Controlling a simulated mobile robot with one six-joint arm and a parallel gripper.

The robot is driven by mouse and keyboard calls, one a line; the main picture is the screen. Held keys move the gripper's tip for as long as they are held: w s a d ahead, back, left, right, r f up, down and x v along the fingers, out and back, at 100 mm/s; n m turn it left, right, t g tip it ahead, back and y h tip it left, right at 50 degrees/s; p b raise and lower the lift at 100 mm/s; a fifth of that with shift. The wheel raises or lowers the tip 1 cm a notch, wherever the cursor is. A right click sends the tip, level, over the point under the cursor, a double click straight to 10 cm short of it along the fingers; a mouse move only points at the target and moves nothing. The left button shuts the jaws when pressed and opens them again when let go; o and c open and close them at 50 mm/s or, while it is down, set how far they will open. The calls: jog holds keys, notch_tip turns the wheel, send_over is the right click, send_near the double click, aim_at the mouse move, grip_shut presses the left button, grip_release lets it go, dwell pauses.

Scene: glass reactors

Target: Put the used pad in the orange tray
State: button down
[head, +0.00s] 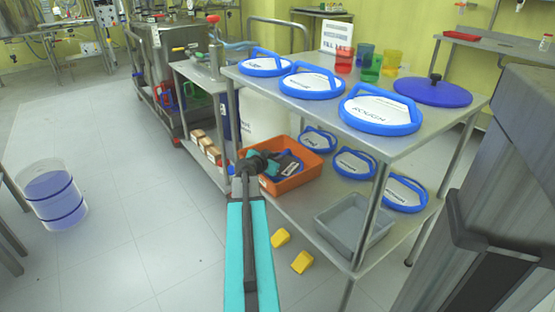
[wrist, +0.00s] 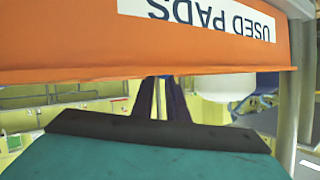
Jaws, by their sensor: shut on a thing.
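The orange tray (head: 299,184) sits on the lower shelf of the near steel cart. Its wall with a white "USED PADS" label, upside down, fills the top of the wrist view (wrist: 60,45). My gripper (head: 263,162) is at the tray's left side in the head view, shut on a teal pad with a dark edge. The pad (wrist: 150,160) fills the bottom of the wrist view, close to the tray wall. Whether it touches the tray I cannot tell. Dark items (head: 288,163) lie in the tray, partly hidden by my gripper.
The cart's top shelf (head: 320,108) is above the tray, with blue-rimmed lids and coloured beakers. A cart leg (head: 374,210) and a grey bin (head: 345,225) are to the right. Yellow wedges (head: 302,262) lie on the floor. A blue-banded bucket (head: 52,195) stands far left.

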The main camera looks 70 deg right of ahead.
jog(key=c, duration=1.7)
grip_release()
jog(key=shift+c, duration=0.2)
jog(key=shift+a, duration=0.1)
jog(key=shift+p+v, duration=2.05)
jog(key=shift+v, duration=3.9)
